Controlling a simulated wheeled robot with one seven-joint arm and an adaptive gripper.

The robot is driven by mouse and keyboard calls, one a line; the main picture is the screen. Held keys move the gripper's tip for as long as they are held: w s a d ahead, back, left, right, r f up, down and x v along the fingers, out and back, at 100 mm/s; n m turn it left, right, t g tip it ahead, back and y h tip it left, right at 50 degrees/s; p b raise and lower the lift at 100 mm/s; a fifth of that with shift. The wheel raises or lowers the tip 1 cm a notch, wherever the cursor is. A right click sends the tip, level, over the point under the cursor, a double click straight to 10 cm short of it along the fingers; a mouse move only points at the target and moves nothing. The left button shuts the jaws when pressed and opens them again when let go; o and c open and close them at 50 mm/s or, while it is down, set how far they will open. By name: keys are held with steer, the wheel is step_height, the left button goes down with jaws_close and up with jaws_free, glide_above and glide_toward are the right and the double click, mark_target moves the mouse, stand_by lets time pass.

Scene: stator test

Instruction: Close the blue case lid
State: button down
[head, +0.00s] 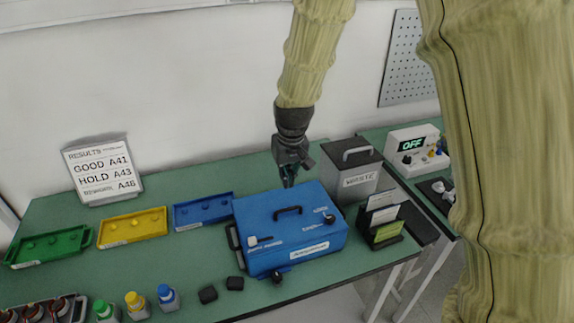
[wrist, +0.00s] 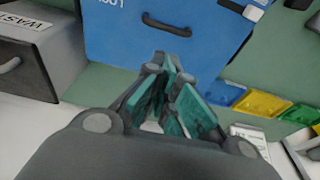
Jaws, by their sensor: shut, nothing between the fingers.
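The blue case (head: 285,235) stands on the green table with its lid (head: 262,212) down flat on top. A dark handle (head: 287,210) is on the lid, and a white label is on the front side. I cannot tell whether the front latches are fastened. My gripper (head: 289,184) is shut and empty, pointing down at the back edge of the case. In the wrist view the shut teal fingers (wrist: 172,75) are in front of the blue lid (wrist: 120,45), near its handle (wrist: 166,26). Whether they touch it is unclear.
A grey waste box (head: 350,180) stands close right of my gripper. A card holder (head: 380,222) is right of the case. Blue (head: 203,212), yellow (head: 132,228) and green (head: 48,246) trays lie to the left. Several bottles and small black blocks (head: 208,294) are in front.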

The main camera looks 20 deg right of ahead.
steer(key=p, duration=0.2)
glide_above(287, 214)
steer(key=w, duration=0.1)
step_height(287, 214, down, 5)
steer(key=shift+r, duration=0.1)
steer(key=shift+s+f, duration=0.2)
steer(key=shift+f, duration=0.8)
steer(key=shift+s+f, duration=0.35)
steer(key=shift+f, duration=0.35)
steer(key=shift+s+f, duration=0.2)
steer(key=shift+s, duration=0.05)
